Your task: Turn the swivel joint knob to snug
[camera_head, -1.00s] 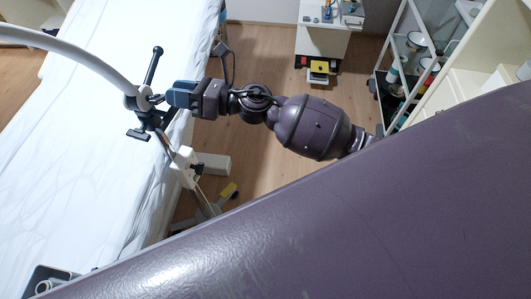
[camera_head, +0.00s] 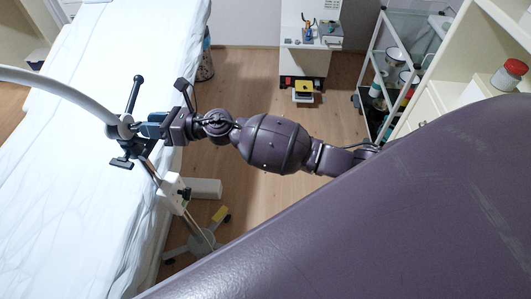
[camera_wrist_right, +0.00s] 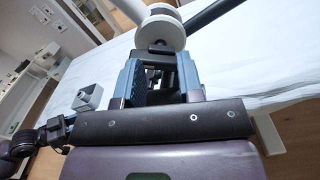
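The swivel joint (camera_head: 119,128) is a pale round hub at the end of a grey curved tube over the couch. A black lever (camera_head: 135,95) rises from it and a dark T-shaped handle (camera_head: 121,162) sits below. My right gripper (camera_head: 142,127) reaches the hub's right side with blue fingers. In the right wrist view the fingers (camera_wrist_right: 160,62) are apart, with the dark knob (camera_wrist_right: 158,49) at their tips, in front of the white hub (camera_wrist_right: 162,26). I cannot tell whether the fingers touch the knob. The head view hides the knob behind the fingers. My left gripper is not visible.
The white-covered couch (camera_head: 60,190) lies under the joint. A pole with a white clamp box (camera_head: 173,193) stands at its right side. A shelf trolley (camera_head: 385,75) and a white cabinet (camera_head: 310,35) stand beyond open wooden floor. My large purple arm link fills the lower right.

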